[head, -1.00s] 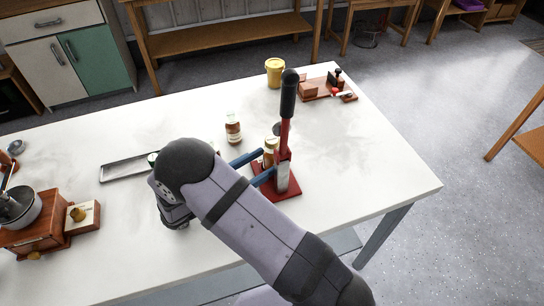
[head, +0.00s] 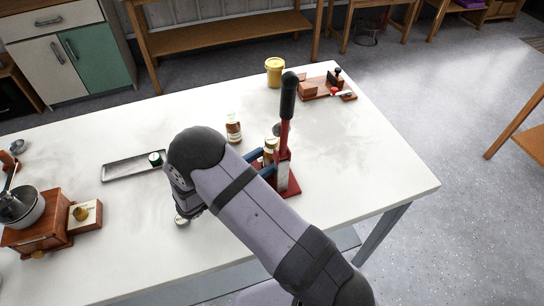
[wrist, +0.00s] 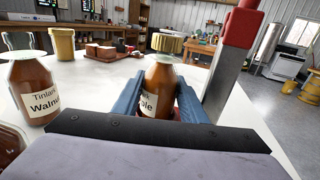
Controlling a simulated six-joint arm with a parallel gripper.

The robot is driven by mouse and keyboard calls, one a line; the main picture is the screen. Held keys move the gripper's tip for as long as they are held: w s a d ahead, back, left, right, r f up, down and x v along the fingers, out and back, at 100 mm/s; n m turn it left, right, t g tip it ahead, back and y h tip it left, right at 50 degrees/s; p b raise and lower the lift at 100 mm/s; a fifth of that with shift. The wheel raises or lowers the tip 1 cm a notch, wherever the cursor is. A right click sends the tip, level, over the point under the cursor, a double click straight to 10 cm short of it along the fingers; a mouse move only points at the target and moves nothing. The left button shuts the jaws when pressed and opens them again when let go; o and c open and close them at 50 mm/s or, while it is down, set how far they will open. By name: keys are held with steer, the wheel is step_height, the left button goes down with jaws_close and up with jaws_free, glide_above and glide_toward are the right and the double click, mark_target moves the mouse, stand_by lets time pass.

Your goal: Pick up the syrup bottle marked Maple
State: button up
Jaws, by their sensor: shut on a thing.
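My gripper (head: 265,160) is shut on this bottle, beside the red lever press (head: 287,130). The bottle's lower part is hidden by the gripper.
The press post (wrist: 226,65) stands close on the right of my gripper. A yellow jar (head: 275,73) and a wooden rack (head: 325,88) stand farther back. A grey tray (head: 125,170) and a wooden grinder (head: 40,225) lie left. The right part of the table is clear.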

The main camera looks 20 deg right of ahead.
steer(key=shift+r, duration=0.15)
step_height(320, 180, up, 28)
stand_by(0.9)
